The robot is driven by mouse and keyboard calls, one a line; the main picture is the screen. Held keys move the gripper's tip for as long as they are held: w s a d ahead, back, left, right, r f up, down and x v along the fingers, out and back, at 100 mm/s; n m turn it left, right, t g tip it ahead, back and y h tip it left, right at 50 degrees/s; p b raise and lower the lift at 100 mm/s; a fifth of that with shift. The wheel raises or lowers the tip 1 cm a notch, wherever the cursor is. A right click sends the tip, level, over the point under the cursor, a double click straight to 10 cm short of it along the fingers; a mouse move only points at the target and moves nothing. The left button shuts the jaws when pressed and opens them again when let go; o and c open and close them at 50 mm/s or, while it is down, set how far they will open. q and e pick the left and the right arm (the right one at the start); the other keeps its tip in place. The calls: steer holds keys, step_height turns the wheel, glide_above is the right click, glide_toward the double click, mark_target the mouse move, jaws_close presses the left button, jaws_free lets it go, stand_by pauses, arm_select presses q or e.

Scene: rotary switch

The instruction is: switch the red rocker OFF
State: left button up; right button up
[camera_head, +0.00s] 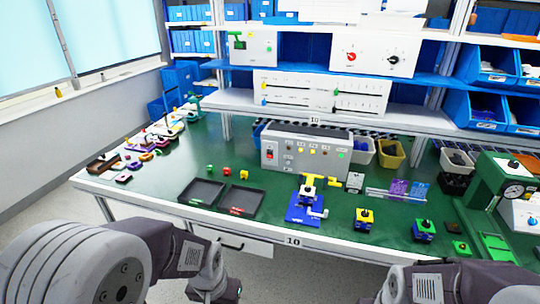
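The box stands at the back middle of the green workbench. The rocker is too small to tell which side is pressed. Nothing covers it. Both grippers are out of view. My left arm shows at the bottom left and my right arm at the bottom right, both well in front of the box and apart from it.
Two dark trays (184,203) lie front left of the box. A blue fixture with a yellow-handled device (306,207) stands in front of it. Shelves (330,120) rise behind.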

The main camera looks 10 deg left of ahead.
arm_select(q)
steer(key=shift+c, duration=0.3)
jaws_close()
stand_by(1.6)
